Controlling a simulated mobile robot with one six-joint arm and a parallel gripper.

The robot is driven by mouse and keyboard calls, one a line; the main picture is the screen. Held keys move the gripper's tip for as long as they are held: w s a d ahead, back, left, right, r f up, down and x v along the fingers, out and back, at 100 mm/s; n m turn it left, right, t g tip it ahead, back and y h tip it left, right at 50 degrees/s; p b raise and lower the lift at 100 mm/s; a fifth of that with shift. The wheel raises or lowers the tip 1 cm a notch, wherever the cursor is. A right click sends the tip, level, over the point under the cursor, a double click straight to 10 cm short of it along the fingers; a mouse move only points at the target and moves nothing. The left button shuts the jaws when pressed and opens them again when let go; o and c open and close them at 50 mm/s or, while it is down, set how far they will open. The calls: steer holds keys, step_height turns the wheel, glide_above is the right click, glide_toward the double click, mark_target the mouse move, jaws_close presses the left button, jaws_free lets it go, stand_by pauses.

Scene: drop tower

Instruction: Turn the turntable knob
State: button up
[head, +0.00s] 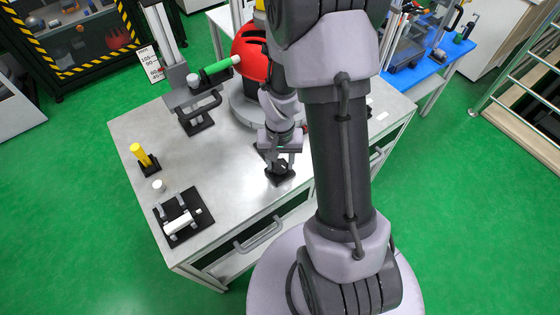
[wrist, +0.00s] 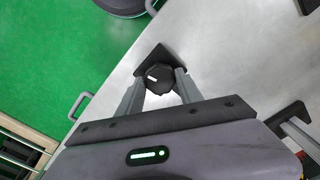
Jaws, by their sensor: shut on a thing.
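The knob (wrist: 157,77) is a black faceted piece with a white mark on top, on a dark base plate (wrist: 152,58) on the grey table. My gripper (wrist: 158,84) has its two grey fingers on either side of the knob, shut on it. In the head view my gripper (head: 281,165) points down at the knob near the table's front edge, and the knob is mostly hidden by the fingers. A red helmet-like object (head: 252,52) stands on a round grey disc (head: 243,112) behind my arm; the disc is partly hidden.
On the table (head: 220,165), a stand holds a green cylinder (head: 216,67). A yellow cylinder (head: 140,154), a small white piece (head: 158,185) and a black fixture with a white cylinder (head: 182,222) are at the left. The table is clear between them and my gripper.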

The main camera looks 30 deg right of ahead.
mark_target(280, 164)
stand_by(0.4)
steer(key=o, duration=1.4)
steer(key=shift+c, duration=0.2)
step_height(280, 164, up, 17)
steer(key=p, duration=0.7)
steer(key=shift+r+p, duration=0.15)
steer(key=shift+p, duration=0.15)
